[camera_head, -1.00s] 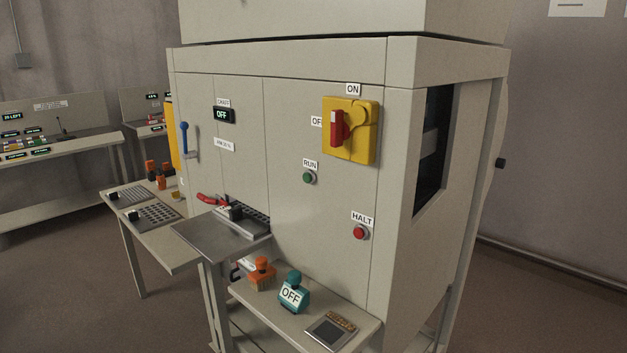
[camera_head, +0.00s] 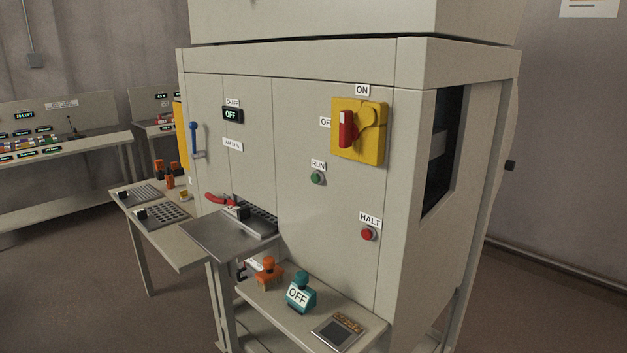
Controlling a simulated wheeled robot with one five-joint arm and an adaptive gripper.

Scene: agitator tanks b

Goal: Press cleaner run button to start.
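The cleaner is a tall beige cabinet (camera_head: 300,105). Its green run button (camera_head: 317,178) sits on the front panel under a RUN label (camera_head: 318,165). A red button (camera_head: 368,234) under a HALT label is lower right. A yellow switch plate (camera_head: 371,118) with a red handle (camera_head: 346,128) is above the run button, with an ON label (camera_head: 362,90) over it and a partly hidden label at its left. A small display (camera_head: 232,114) reads OFF. My gripper is not in view.
A shelf (camera_head: 262,297) below the panel holds an orange-handled brush (camera_head: 268,273), a teal block marked OFF (camera_head: 300,293) and a flat device (camera_head: 338,331). A metal tray (camera_head: 215,238) juts out at left. Tables with trays and displays stand farther left. Floor at right is clear.

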